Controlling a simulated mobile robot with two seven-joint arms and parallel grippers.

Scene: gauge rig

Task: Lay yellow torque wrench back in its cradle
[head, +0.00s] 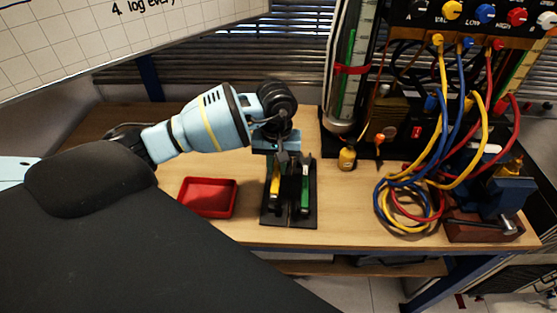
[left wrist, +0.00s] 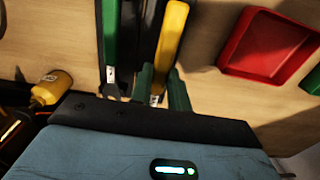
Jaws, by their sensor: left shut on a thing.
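The yellow torque wrench (head: 275,193) lies lengthwise over the left side of the black cradle (head: 290,222). The left wrist view shows its yellow handle (left wrist: 172,35) and pale shank, slightly tilted against the green wrench beside it. My left gripper (head: 285,158) is over the far part of the cradle, and its dark fingers (left wrist: 160,90) are shut on the yellow wrench's shank. The green wrench (head: 305,187) lies along the cradle's right side. I cannot tell whether the yellow wrench touches the cradle. My right gripper is not in view.
A red tray (head: 208,197) stands left of the cradle. A small yellow bottle (head: 347,159) and the gauge rig stand to the right and back. Coiled hoses (head: 408,208) and a blue vice (head: 497,197) are at the far right. Bare wood lies between the cradle and the hoses.

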